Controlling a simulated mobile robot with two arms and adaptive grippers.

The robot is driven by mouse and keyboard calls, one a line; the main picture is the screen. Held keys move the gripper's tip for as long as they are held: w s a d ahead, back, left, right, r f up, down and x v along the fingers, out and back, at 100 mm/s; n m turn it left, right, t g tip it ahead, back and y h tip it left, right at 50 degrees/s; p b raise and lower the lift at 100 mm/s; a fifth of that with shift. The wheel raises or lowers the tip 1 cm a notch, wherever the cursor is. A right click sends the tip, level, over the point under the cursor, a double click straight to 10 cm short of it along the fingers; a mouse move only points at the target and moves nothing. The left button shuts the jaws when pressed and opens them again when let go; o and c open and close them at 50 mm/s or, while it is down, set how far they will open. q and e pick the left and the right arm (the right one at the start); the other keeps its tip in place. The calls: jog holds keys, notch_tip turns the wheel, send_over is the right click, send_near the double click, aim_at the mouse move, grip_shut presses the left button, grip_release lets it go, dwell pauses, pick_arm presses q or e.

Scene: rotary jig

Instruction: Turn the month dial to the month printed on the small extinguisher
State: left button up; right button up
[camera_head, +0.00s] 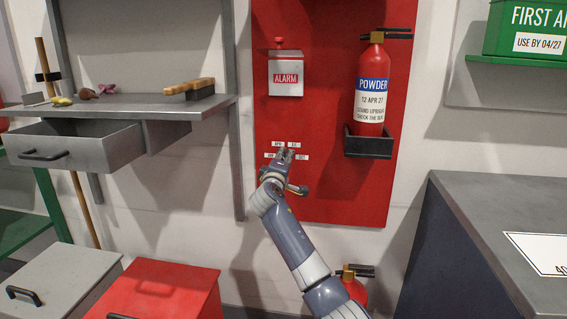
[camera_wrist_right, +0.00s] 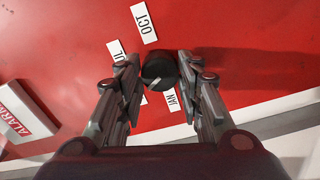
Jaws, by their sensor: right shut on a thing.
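The black month dial (camera_wrist_right: 158,69) sits on the red panel in the right wrist view, with a white mark near its lower-left edge. My right gripper (camera_wrist_right: 160,72) is shut on it, one finger each side; in the head view this gripper (camera_head: 284,156) covers the dial. The OCT label (camera_wrist_right: 145,23), JUL label (camera_wrist_right: 121,55) and JAN label (camera_wrist_right: 172,100) show around it. The APR label (camera_head: 278,143) shows in the head view. One extinguisher (camera_head: 371,85) on the panel reads POWDER, 12 APR 27. Another extinguisher (camera_head: 355,291) stands low behind my arm, its print hidden. My left gripper is out of view.
The alarm box (camera_head: 285,78) is above the dial. The extinguisher holder (camera_head: 369,146) is to its right. A grey shelf (camera_head: 130,103) with a brush (camera_head: 190,88) is at left, above a grey box (camera_head: 62,275) and red box (camera_head: 160,285). A dark bench (camera_head: 480,210) is at right.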

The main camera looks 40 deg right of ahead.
dwell(0.4)
jog(key=o, duration=1.1)
jog(key=shift+c, duration=0.2)
jog(key=shift+s+a, duration=0.1)
jog(key=v, duration=1.1)
jog(key=shift+s+a, duration=0.25)
jog(key=shift+a, duration=0.1)
